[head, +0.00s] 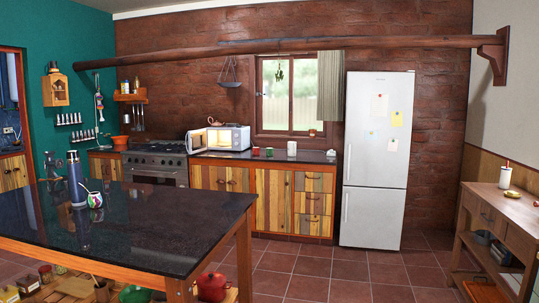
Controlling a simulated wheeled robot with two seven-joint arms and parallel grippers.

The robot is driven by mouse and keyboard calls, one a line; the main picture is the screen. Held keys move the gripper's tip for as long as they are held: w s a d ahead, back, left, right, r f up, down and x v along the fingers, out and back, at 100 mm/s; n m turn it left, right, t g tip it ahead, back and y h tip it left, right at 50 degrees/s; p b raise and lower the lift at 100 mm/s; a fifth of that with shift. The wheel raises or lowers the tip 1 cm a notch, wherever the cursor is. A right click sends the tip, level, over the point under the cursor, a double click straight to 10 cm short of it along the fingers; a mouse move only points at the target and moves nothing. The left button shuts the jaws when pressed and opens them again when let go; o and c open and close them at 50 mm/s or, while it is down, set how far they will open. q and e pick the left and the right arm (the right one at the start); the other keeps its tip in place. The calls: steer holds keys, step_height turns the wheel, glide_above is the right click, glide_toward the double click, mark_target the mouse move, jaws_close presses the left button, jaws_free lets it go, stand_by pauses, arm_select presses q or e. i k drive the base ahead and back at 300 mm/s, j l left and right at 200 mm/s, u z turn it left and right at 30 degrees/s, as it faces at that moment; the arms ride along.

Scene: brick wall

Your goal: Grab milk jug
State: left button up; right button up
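A small white container (291,148) stands upright on the back counter, left of the fridge. It may be the milk jug, but it is too small to tell. A second white container (505,177) with a thin stick or straw rising from it stands on the wooden side table at the right. Nothing else in view clearly looks like a milk jug. Neither of my grippers shows in the head view.
A dark-topped table (140,235) fills the left foreground, with a blue bottle (75,178) on it. The white fridge (376,160) stands at the back, right of the counter (265,156). An open microwave (228,138) sits on the counter. Tiled floor (350,272) is clear in the middle.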

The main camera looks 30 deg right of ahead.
mark_target(292, 146)
steer(key=i+l+z, duration=0.6)
steer(key=i+l, duration=0.15)
steer(key=i+l+z, duration=0.3)
steer(key=i+z, duration=0.3)
steer(key=i, duration=0.2)
steer(key=i+l+z, duration=0.1)
steer(key=i+z, duration=0.2)
steer(key=i, duration=2.65)
steer(key=i+u, duration=0.15)
steer(key=i, duration=0.5)
steer(key=i+u, duration=0.2)
steer(key=i, duration=0.45)
steer(key=i+l+u, duration=0.15)
steer(key=i, duration=0.45)
steer(key=i+j, duration=1)
steer(key=j, duration=0.65)
steer(key=i+j+u, duration=0.1)
steer(key=j, duration=0.4)
steer(key=i+j, duration=0.1)
steer(key=j, duration=0.4)
